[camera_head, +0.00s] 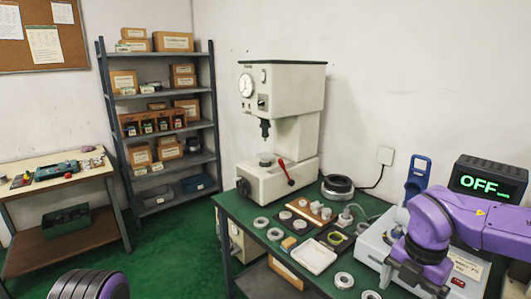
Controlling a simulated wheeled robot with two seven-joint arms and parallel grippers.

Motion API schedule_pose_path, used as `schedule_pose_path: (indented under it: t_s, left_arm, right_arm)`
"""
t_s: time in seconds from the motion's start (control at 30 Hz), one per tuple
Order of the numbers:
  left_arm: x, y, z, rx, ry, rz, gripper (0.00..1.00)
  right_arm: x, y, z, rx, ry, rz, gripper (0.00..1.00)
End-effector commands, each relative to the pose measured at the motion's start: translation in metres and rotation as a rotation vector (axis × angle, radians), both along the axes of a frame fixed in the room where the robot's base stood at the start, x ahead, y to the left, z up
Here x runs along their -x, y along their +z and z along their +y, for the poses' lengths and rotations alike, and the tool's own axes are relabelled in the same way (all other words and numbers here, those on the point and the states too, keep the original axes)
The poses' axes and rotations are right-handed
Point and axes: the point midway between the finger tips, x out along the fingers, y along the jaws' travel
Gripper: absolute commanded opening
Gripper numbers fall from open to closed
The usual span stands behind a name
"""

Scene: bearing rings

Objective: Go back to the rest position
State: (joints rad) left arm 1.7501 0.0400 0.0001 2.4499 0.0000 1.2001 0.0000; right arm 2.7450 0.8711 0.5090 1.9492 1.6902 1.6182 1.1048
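My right arm comes in from the right edge, purple with dark joints. The dark end part (415,274) of this arm hangs in front of a grey-white device at the table's right side; whether its fingers are open or shut does not show. Of my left arm only a dark ribbed part with a bit of purple shows at the bottom left; its gripper is out of view. Several bearing rings (344,280) lie on the green table (233,205), apart from my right arm. No held object shows.
A white press (285,110) with a red lever (286,172) stands at the table's back left. A display reading "OFF_" (487,181) stands behind my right arm. A white tray (314,256) lies at the front. A shelf (160,95) and workbench (50,176) stand left; green floor lies between.

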Motion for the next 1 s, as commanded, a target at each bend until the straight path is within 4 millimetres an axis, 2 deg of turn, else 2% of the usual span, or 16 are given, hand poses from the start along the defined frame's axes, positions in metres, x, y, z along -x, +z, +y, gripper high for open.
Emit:
schedule_pose_path:
  t_s: [0.17, 0.37, 0.47, 0.57, 0.67, 0.77, 0.87, 0.9, 1.0]
  left_arm:
    - [0.000, 0.000, 0.000, 0.000, 0.000, 0.000, 0.00]
    - [0.000, 0.000, 0.000, -0.001, 0.000, -0.001, 0.00]
    - [0.000, -0.003, 0.000, 0.000, 0.000, 0.000, 0.00]
    - [0.000, -0.008, 0.000, 0.000, 0.000, 0.000, 0.00]
    - [0.000, -0.016, 0.000, 0.000, 0.000, 0.000, 0.00]
    - [0.000, -0.028, 0.000, 0.000, 0.000, 0.000, 0.00]
    - [0.000, -0.042, 0.000, 0.000, 0.000, 0.000, 0.00]
    - [0.000, -0.047, 0.000, 0.000, 0.000, 0.000, 0.00]
    - [0.000, -0.058, 0.000, 0.000, 0.000, 0.000, 0.00]
  right_arm:
    - [-0.010, 0.000, -0.003, 0.037, 0.162, -0.046, 0.90]
    - [-0.031, -0.008, -0.021, 0.219, 0.456, -0.134, 0.90]
    - [-0.039, -0.021, -0.033, 0.362, 0.642, -0.144, 0.90]
    - [-0.046, -0.046, -0.045, 0.527, 0.876, -0.111, 0.90]
    - [-0.050, -0.084, -0.052, 0.707, 1.180, -0.026, 0.90]
    - [-0.045, -0.139, -0.052, 0.879, 1.576, 0.117, 0.90]
    - [-0.026, -0.206, -0.043, 0.984, 2.019, 0.282, 0.90]
    - [-0.014, -0.233, -0.038, 1.002, 2.191, 0.339, 0.90]
    - [0.023, -0.293, -0.025, 0.992, 2.571, 0.451, 0.90]
